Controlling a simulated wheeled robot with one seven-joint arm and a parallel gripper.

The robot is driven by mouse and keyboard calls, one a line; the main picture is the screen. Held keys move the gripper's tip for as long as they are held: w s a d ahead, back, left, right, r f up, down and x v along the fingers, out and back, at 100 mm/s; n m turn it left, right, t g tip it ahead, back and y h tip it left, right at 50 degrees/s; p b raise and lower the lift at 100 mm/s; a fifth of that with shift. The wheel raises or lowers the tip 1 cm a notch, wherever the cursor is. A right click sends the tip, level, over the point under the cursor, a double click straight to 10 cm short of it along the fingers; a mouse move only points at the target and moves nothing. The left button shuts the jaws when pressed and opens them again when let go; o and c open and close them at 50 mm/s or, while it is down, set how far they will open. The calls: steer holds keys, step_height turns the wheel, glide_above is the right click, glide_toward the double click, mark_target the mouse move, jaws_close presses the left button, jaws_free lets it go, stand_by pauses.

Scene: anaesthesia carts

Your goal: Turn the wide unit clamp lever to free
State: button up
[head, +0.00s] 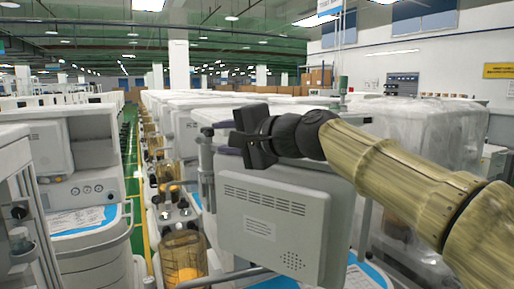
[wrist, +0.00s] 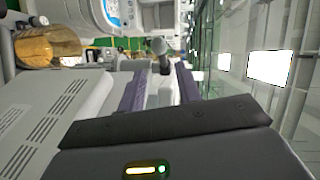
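The wide unit (head: 270,222) is a light grey, vented box in front of me in the head view; its vented side also shows at left in the wrist view (wrist: 45,120). My gripper (head: 221,137) is above its top left edge, pointing left and away. In the wrist view its two purple fingers (wrist: 159,72) are apart, with a pale block (wrist: 163,92) showing between them. A grey round-ended lever (wrist: 159,47) shows just past the fingertips, probably the clamp lever. I cannot tell whether a finger touches it, nor which setting it has.
A clamp post (head: 207,165) stands at the unit's left. An amber canister (head: 183,257) stands lower left, and another cart (head: 85,190) is farther left. Wrapped carts (head: 420,130) fill the right. A green aisle (head: 130,150) runs between rows.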

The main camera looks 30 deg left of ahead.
steer(key=b+v, duration=0.3)
steer(key=v, duration=0.5)
steer(key=shift+d, duration=0.15)
